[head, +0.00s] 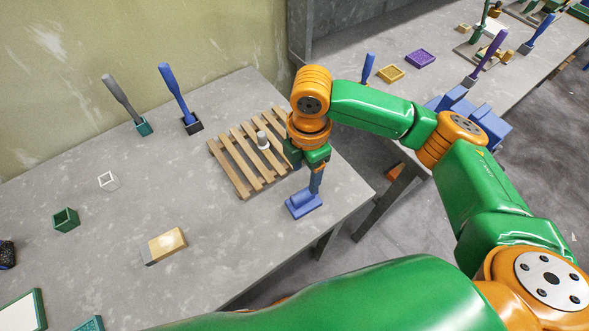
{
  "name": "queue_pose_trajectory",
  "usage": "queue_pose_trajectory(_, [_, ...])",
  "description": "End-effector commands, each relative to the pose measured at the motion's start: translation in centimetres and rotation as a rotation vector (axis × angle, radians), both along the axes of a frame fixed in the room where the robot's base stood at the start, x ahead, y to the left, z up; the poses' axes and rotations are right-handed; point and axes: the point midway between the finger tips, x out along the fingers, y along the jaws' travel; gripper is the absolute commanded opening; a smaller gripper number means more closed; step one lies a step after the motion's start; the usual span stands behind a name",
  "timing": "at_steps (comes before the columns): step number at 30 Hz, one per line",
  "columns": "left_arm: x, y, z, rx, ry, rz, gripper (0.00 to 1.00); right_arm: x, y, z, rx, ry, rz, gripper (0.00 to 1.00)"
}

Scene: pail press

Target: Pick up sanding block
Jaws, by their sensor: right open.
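A tan block (167,245) with a greyish left end, which looks like the sanding block, lies flat on the grey table (110,220) near its front edge. My right gripper (316,168) is open and points down near the table's right corner, well to the right of and beyond the tan block. Directly below it stands a blue tool (303,204) with a wide foot and an upright handle. The handle's top is at the fingers; I cannot tell whether they touch it. My left gripper is out of view.
A wooden slatted rack (240,160) with a small whitish cylinder (262,140) lies beside the right gripper. Grey-handled (122,102) and blue-handled (178,95) tools stand at the back. A green open box (66,220) is at left. Table around the tan block is clear.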

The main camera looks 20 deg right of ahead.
Motion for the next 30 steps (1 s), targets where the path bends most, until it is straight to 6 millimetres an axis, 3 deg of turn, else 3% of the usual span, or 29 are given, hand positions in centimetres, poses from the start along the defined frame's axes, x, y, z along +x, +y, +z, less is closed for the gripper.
queue_pose_trajectory(5, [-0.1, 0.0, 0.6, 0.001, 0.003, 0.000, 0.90, -0.1, -0.2, -1.7, -0.007, 0.006, 0.002, 0.66])
queue_pose_trajectory(12, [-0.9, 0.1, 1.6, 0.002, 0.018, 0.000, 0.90, -0.6, 0.1, -6.2, -0.005, 0.005, 0.000, 0.66])
queue_pose_trajectory(20, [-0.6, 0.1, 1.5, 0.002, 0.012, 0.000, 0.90, -0.5, 0.1, -6.9, -0.003, -0.001, 0.002, 0.66])
queue_pose_trajectory(27, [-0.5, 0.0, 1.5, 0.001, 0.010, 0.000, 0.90, -0.5, 0.1, -6.9, -0.003, -0.001, 0.001, 0.05])
queue_pose_trajectory(28, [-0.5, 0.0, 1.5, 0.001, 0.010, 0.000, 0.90, -0.5, 0.1, -6.9, -0.003, -0.001, 0.001, 0.00])
queue_pose_trajectory(30, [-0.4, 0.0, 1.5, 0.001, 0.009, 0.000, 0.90, -0.5, 0.1, -6.9, -0.003, -0.001, 0.001, 0.00])
